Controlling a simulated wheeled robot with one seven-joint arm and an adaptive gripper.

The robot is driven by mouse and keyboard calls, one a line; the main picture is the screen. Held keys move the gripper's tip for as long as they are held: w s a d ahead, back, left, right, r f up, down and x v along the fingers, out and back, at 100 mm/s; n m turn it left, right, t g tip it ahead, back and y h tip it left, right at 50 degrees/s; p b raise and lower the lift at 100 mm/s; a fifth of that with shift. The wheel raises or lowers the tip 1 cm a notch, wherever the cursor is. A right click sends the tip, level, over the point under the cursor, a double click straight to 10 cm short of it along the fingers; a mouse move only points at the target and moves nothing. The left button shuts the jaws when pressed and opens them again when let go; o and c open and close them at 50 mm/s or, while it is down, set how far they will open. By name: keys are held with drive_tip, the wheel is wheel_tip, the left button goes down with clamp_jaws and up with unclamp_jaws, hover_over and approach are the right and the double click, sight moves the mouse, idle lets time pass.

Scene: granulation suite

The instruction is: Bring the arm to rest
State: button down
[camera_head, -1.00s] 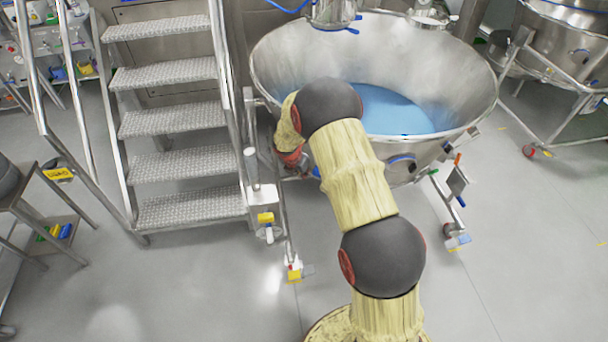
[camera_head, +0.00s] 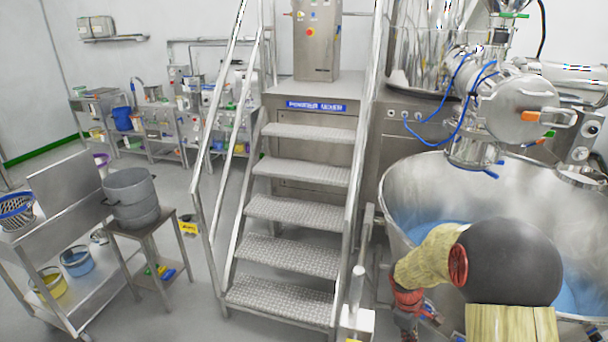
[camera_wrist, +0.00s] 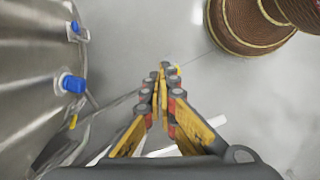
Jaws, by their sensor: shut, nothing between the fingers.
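My arm reaches from the bottom right of the head view over the near side of a large steel bowl (camera_head: 420,185) with blue material (camera_head: 440,232) inside. Its red wrist end hangs down at the bowl's left side, and the gripper itself is mostly cut off or hidden there. In the wrist view my gripper (camera_wrist: 160,72) points down toward the grey floor. Its yellow and black fingers are together with nothing between them. The side of a steel vessel (camera_wrist: 30,75) with blue knobs (camera_wrist: 72,84) is to the left of the fingers, apart from them.
Metal steps (camera_head: 295,210) with handrails stand left of the bowl. A steel pot (camera_head: 132,200) sits on a small stand farther left, beside a cart (camera_head: 60,235) with tubs. Steel machinery (camera_head: 515,105) hangs above the bowl. Open floor (camera_head: 200,310) lies in front of the steps.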

drive_tip(key=s+a+r+m+t+y, duration=0.1)
drive_tip(key=s+a+r+m+t, duration=0.2)
drive_tip(key=s+a+r, duration=0.3)
drive_tip(key=s+a+r+m+t+y, duration=0.1)
drive_tip(key=s+a+r+m+t, duration=0.2)
drive_tip(key=s+r, duration=1.4)
drive_tip(key=a+r+m, duration=0.3)
drive_tip(key=r, duration=0.4)
drive_tip(key=shift+y, duration=0.3)
drive_tip(key=shift+a, duration=0.1)
